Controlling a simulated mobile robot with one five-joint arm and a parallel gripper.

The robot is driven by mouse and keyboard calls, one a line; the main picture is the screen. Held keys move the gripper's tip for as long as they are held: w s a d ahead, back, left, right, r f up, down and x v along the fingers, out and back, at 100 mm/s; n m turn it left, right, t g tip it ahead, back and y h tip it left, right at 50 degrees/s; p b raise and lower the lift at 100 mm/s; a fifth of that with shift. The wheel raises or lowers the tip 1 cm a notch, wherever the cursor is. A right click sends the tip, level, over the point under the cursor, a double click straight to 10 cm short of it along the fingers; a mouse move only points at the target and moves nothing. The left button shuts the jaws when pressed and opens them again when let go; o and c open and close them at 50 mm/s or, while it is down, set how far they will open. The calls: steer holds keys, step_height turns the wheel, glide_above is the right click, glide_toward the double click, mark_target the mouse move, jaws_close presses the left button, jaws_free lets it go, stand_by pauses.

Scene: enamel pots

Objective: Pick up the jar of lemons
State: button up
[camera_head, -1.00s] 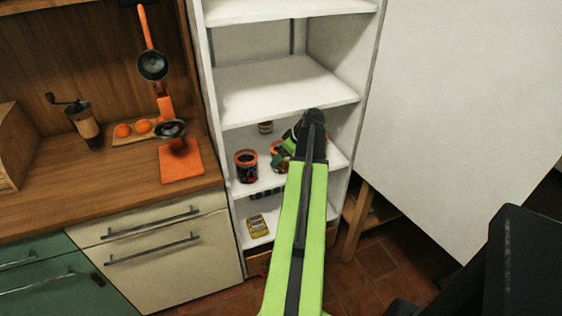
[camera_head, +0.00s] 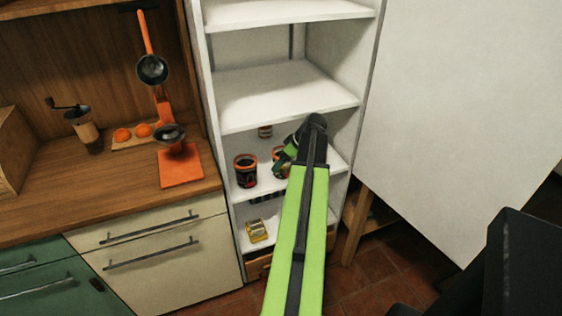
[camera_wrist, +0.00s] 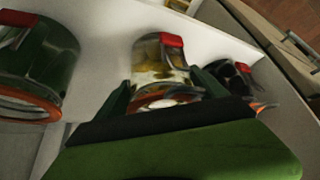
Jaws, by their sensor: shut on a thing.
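The jar of lemons (camera_wrist: 160,62) is a clear glass jar with pale yellow contents, a red clasp and an orange ring. In the wrist view it sits between the two green fingers of my gripper (camera_wrist: 161,82), which is shut on it. In the head view my gripper (camera_head: 283,160) reaches into the white cabinet at the middle shelf. It partly covers an orange-rimmed jar (camera_head: 277,153) there, whose contents are hard to make out. I cannot tell whether the held jar is clear of the shelf.
A dark jar (camera_head: 245,170) stands left of my gripper; another small jar (camera_head: 265,131) is farther back. A large green jar (camera_wrist: 38,65) is close in the wrist view. The upper shelf (camera_head: 270,92) is bare. A yellow tin (camera_head: 257,231) is below. The white door (camera_head: 455,110) stands right.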

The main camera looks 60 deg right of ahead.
steer(key=s, duration=1.7)
steer(key=shift+a, duration=0.4)
